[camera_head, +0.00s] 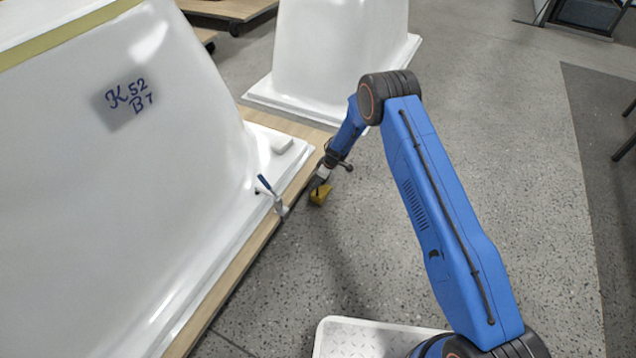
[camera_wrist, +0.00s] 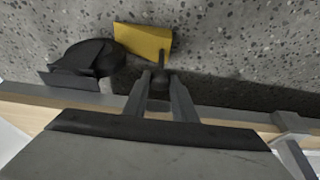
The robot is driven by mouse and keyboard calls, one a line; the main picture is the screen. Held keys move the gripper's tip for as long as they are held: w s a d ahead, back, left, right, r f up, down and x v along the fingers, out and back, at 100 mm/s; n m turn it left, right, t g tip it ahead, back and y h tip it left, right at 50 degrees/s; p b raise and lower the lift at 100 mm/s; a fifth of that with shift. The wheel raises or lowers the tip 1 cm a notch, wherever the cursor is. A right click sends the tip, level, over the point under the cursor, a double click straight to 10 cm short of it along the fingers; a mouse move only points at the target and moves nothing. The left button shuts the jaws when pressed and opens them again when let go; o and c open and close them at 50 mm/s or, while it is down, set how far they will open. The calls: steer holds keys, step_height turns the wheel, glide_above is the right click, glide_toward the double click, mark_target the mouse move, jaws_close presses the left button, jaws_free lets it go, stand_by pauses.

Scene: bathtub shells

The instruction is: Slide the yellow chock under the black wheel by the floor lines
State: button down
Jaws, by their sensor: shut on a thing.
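The yellow chock (camera_head: 320,194) is near the speckled grey floor beside the wooden board under the white tub. It also shows in the wrist view (camera_wrist: 143,41), right beside the black wheel (camera_wrist: 92,58). I cannot tell whether chock and wheel touch. My gripper (camera_wrist: 160,82) is shut on a thin dark stem that rises from the chock. In the head view my gripper (camera_head: 323,176) points down at the chock, and the wheel cannot be made out there. The floor lines are not clear near the chock.
The white tub (camera_head: 95,190) with blue lettering stands on the wooden board (camera_head: 225,285) at the left. A blue-handled clamp (camera_head: 272,193) sits on the board's edge, close to my gripper. A second white tub (camera_head: 335,50) stands behind.

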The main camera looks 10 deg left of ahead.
steer(key=shift+w, duration=0.15)
stand_by(0.6)
steer(key=c, duration=1.4)
jaws_free()
steer(key=shift+f, duration=0.1)
steer(key=v, duration=1.7)
steer(key=shift+d+r, duration=0.1)
steer(key=shift+r, duration=0.1)
